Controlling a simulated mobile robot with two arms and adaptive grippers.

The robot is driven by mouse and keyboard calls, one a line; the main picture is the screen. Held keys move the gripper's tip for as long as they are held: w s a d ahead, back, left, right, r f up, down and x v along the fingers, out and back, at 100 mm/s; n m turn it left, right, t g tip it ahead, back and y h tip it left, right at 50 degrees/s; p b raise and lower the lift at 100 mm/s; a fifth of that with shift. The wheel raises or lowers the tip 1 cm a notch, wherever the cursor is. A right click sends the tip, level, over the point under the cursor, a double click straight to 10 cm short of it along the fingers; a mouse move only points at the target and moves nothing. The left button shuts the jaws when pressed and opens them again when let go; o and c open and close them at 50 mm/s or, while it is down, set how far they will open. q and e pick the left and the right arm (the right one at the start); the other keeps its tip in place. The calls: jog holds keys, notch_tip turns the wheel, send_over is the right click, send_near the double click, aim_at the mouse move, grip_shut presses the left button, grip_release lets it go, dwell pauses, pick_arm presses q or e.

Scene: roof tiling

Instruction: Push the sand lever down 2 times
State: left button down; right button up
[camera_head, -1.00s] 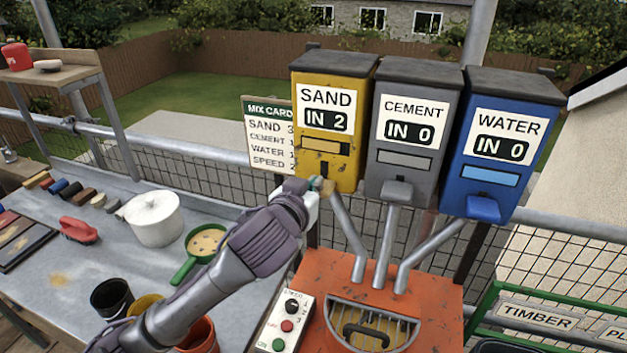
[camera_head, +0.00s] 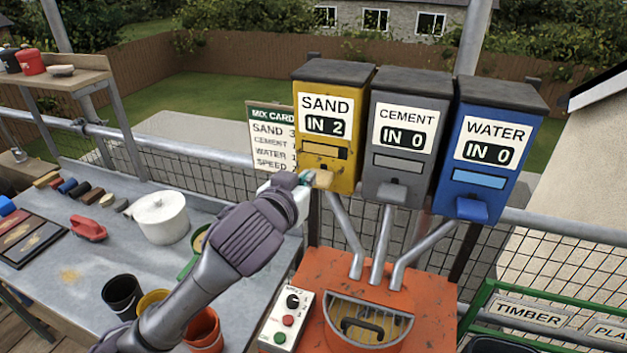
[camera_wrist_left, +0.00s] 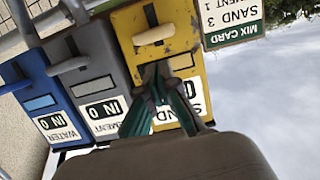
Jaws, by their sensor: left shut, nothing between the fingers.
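The yellow sand dispenser (camera_head: 328,120) hangs on the left of three dispensers, and its counter reads IN 2. Its cream sand lever (camera_head: 323,179) sticks out at the bottom front in the head view. The lever also shows near the top of the upside-down left wrist view (camera_wrist_left: 155,34). My left gripper (camera_head: 308,178) is at the left side of the lever in the head view; in the wrist view its fingertips (camera_wrist_left: 160,82) lie over the dispenser's front, a little apart from the lever. It is shut and empty. My right gripper is not in view.
The grey cement dispenser (camera_head: 405,140) and blue water dispenser (camera_head: 490,150) stand close to the right, both reading IN 0. Pipes run down to the orange mixer (camera_head: 420,325). A mix card (camera_head: 269,140) is behind my gripper. A workbench (camera_head: 60,270) with pots lies left.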

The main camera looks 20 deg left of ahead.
pick_arm(q)
jog(key=v, duration=0.5)
jog(key=shift+s+a+b, duration=0.1)
jog(key=shift+b, duration=0.3)
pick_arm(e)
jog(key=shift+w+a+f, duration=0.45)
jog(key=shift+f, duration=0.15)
pick_arm(q)
jog(key=shift+f, duration=0.1)
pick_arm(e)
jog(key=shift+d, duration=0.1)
